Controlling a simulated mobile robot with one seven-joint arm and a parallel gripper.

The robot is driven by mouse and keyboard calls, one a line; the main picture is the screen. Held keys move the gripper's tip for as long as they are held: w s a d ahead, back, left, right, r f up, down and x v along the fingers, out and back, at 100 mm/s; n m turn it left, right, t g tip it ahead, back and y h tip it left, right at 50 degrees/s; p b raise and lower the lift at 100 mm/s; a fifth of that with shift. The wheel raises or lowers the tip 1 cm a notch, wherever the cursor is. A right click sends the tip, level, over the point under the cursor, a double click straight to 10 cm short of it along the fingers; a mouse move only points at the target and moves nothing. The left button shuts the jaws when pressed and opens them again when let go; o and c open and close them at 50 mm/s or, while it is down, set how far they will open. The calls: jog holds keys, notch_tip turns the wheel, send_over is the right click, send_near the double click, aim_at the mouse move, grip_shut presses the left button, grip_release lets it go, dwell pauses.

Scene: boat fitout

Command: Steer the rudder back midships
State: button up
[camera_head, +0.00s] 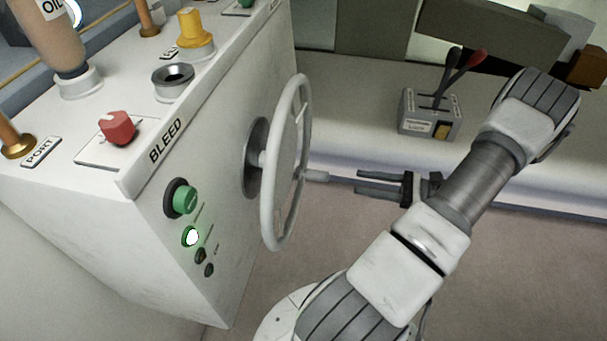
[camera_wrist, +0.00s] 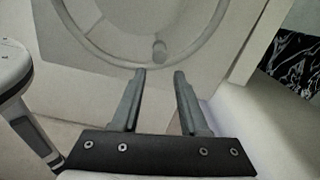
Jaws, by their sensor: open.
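The grey steering wheel (camera_head: 270,238) stands on the side face of the white console, seen nearly edge-on in the head view. Its lower rim also shows in the wrist view (camera_wrist: 95,54). A short handle knob (camera_head: 317,176) sticks out from the wheel toward my gripper; its round end shows in the wrist view (camera_wrist: 159,52). My gripper (camera_head: 359,180) is open and empty, a short gap from the knob's end. In the wrist view the fingertips (camera_wrist: 159,73) lie just below the knob, one on each side of its line. No rudder angle reading is visible.
The console (camera_head: 228,105) carries a red knob (camera_head: 118,127), a yellow knob (camera_head: 195,32), a green button (camera_head: 185,199) and a lit lamp (camera_head: 192,237). A lever box (camera_head: 430,115) stands on the white ledge behind my arm. The floor (camera_head: 325,225) beside the wheel looks clear.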

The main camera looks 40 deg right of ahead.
aim_at(305, 174)
jog(key=b+x, duration=0.1)
jog(key=x, duration=1.4)
jog(key=shift+w+a+b, duration=0.1)
jog(key=shift+a+b, duration=0.05)
jog(key=shift+b, duration=0.2)
grip_shut()
dwell(0.6)
